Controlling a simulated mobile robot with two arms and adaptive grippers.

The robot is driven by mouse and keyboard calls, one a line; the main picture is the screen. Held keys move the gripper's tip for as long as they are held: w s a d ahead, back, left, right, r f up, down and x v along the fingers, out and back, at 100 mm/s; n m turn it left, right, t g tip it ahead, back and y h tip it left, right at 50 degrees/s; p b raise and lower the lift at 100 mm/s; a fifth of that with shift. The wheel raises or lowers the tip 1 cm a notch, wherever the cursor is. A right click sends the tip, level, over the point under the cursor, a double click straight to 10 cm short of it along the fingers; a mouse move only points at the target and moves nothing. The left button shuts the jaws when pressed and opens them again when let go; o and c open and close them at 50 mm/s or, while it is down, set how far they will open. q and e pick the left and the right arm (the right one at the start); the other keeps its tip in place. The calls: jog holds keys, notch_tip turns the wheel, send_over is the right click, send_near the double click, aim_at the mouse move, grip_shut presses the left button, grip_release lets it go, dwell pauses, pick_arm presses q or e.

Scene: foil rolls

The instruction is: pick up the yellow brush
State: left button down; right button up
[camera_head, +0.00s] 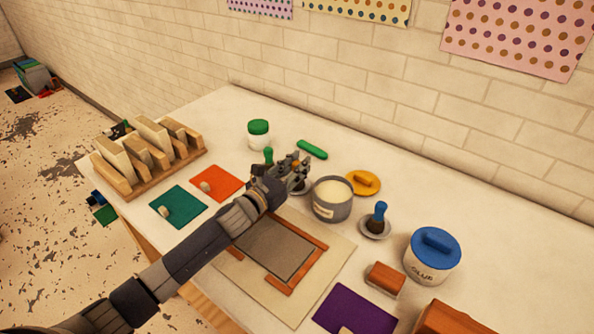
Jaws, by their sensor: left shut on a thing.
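My left gripper (297,172) is over the table, just left of the open grey pot, and is shut. A small yellow-orange bit of the yellow brush (295,162) shows between its fingers; the rest is hidden by the gripper. A pale saucer shows partly under the fingers; I cannot tell whether the brush touches it. A green-handled brush (268,154) stands just behind and left of the gripper. A blue-handled brush (380,214) stands on a saucer to the right. My right gripper is not in view.
The open grey pot (332,210) is close to the gripper, with a yellow lid (364,183) behind it. A green-lidded jar (258,134), a green lid (312,149) and a blue-lidded glue pot (431,267) stand around. A wooden rack (148,181) is at left. The back right is clear.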

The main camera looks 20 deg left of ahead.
pick_arm(q)
jog(key=shift+r, duration=0.5)
notch_tip(320, 180, up, 2)
jog(key=shift+r+b, duration=0.25)
jog(key=shift+b, duration=0.05)
jog(key=d+r+b+v, duration=0.1)
jog(key=b+v, duration=0.2)
jog(key=v, duration=1.3)
jog(key=shift+s+r, duration=0.2)
jog(key=shift+r, duration=0.1)
jog(key=shift+d, duration=0.1)
dwell(0.8)
